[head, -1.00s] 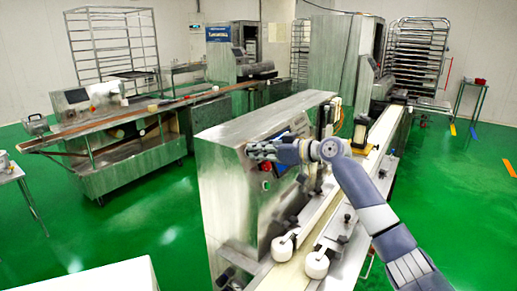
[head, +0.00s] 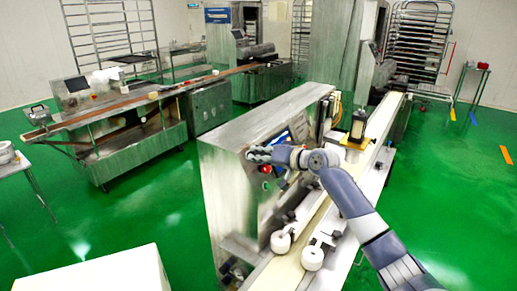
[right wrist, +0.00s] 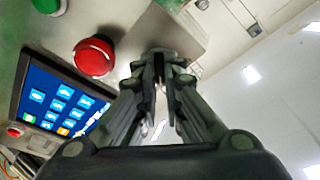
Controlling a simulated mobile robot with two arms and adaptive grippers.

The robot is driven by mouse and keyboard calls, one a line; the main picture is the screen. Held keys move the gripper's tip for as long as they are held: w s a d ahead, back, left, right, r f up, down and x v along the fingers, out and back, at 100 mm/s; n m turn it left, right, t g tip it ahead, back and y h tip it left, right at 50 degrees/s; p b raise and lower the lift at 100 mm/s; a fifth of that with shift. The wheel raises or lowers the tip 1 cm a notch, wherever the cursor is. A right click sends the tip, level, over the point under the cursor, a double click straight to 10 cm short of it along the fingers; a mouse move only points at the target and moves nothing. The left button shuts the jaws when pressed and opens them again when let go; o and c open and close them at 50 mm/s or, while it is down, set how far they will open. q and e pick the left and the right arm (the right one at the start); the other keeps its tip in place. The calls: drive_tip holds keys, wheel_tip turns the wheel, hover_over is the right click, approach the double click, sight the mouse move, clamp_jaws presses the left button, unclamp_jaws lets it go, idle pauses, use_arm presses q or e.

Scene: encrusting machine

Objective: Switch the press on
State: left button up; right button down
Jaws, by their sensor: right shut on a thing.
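The press (head: 235,175) is the steel machine in the middle of the head view. Its panel has a blue screen (right wrist: 60,100), a red mushroom button (right wrist: 95,57) and a green button (right wrist: 48,6), all clear in the right wrist view. My right gripper (head: 257,154) is at the panel's upper edge, in front of the screen in the head view. In the right wrist view its fingers (right wrist: 160,62) are closed together beside the red button, apart from it, at the panel. What is between the fingertips is hidden. My left gripper is not in view.
A conveyor (head: 375,135) runs along the press's right side, with white rollers (head: 312,257) at its near end. Another machine line (head: 130,145) stands at the left. A white surface (head: 100,272) is at bottom left. Green floor (head: 450,200) is free at the right.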

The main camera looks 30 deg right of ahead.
drive_tip(key=shift+r+m, duration=0.1)
drive_tip(key=shift+m, duration=0.2)
drive_tip(key=c, duration=1.7)
unclamp_jaws()
drive_tip(key=shift+d, duration=0.1)
drive_tip(key=v, duration=1.2)
